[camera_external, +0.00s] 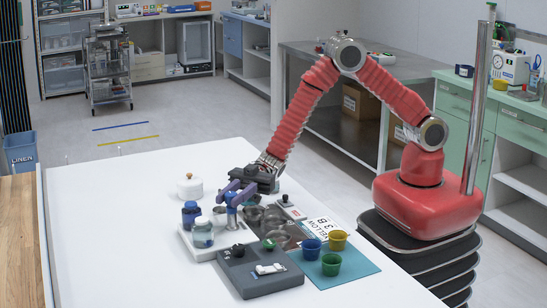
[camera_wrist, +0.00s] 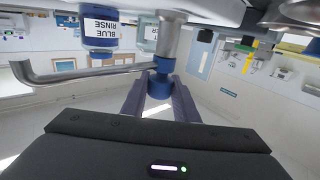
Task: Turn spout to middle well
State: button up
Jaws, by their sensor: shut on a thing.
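My gripper (camera_external: 236,193) has its two purple fingers closed around the blue knob (camera_wrist: 160,84) of the spout's grey metal post. In the wrist view, which looks upside down, the spout (camera_wrist: 95,74) is a thin metal tube running left from the post and bending near its end. In the external view the spout's blue-topped post (camera_external: 231,213) stands on the white table; its tube is hard to make out there. Several metal bowl wells sit right of the post, including one near my gripper (camera_external: 254,214) and one lower right (camera_external: 279,238). I cannot tell which well the spout's tip faces.
A jar labelled BLUE RINSE (camera_wrist: 100,30) and a paler jar (camera_external: 202,233) stand left of the post. A dark grey tray (camera_external: 262,285) lies in front. Yellow (camera_external: 338,240), blue (camera_external: 311,249) and green (camera_external: 331,264) cups stand right. A white lidded pot (camera_external: 189,187) is behind.

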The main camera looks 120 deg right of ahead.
grip_shut()
jog(key=shift+m+t+h, duration=0.6)
jog(key=shift+h, duration=0.2)
jog(key=shift+m+t+h, duration=1)
jog(key=shift+m+h, duration=0.5)
jog(key=shift+h, duration=0.6)
jog(key=shift+a+m+t+h, duration=0.1)
jog(key=shift+m+t+h, duration=0.15)
jog(key=shift+m+h, duration=0.95)
jog(key=shift+m+t+h, duration=0.25)
jog(key=shift+m+h, duration=0.45)
jog(key=shift+h, duration=1)
jog(key=shift+m+g+h, duration=0.4)
jog(key=shift+m+h, duration=0.8)
jog(key=shift+h, duration=0.65)
jog(key=shift+m+g+h, duration=0.4)
jog(key=shift+m+h, duration=0.8)
jog(key=shift+h, duration=0.65)
jog(key=shift+m+g+h, duration=1.6)
jog(key=shift+m+h, duration=0.3)
jog(key=shift+h, duration=0.8)
